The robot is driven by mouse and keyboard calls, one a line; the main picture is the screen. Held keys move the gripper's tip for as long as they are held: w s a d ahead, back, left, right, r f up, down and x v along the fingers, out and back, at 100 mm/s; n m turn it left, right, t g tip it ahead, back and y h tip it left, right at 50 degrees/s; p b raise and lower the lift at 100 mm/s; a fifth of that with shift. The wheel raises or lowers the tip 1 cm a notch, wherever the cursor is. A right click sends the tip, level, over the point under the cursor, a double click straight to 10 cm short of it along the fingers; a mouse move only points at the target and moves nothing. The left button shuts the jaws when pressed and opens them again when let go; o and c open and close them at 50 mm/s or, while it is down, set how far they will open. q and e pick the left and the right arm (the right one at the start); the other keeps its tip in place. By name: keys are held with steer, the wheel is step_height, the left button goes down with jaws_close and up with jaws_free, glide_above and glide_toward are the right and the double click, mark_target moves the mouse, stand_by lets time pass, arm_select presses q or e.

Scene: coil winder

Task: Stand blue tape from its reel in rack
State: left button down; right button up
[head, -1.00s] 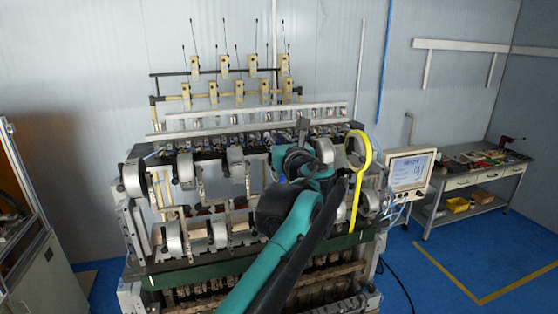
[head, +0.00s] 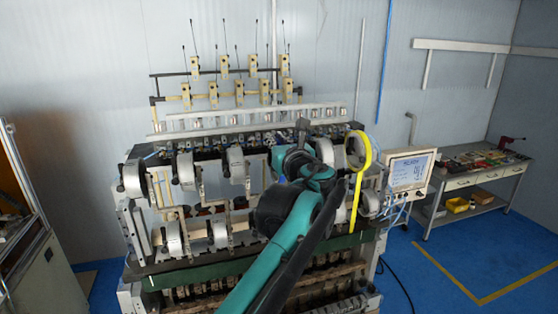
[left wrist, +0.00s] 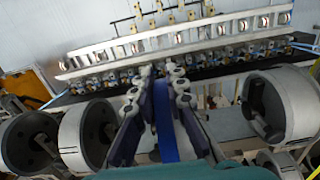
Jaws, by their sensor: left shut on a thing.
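My left gripper (left wrist: 164,85) is shut on a strip of blue tape (left wrist: 166,135) in the left wrist view. The tape runs between the two fingers, down toward the palm. In the head view my left gripper (head: 303,128) is over the right half of the winder, and my arm hides much of it. Silver reels (left wrist: 84,135) stand on both sides of the gripper, and a larger one is at the right (left wrist: 285,105). I cannot tell which reel the tape belongs to, nor pick out the rack. My right gripper is not in view.
The coil winder (head: 205,268) fills the middle, with a white slotted rail (left wrist: 180,40) behind the gripper. A yellow loop with a straight tail (head: 358,195) is close right of my arm. A monitor (head: 409,170) and a tool bench (head: 470,182) stand right.

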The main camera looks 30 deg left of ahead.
arm_select(q)
steer(key=shift+r, duration=0.2)
steer(key=shift+a, duration=0.1)
stand_by(0.4)
steer(key=shift+s+a+p, duration=0.2)
steer(key=shift+s+a, duration=0.55)
steer(key=shift+s, duration=0.2)
steer(key=shift+s+a+p, duration=0.2)
steer(key=shift+s+a, duration=0.55)
steer(key=shift+s, duration=0.2)
steer(key=p+v, duration=0.3)
steer(key=v, duration=1.7)
stand_by(0.6)
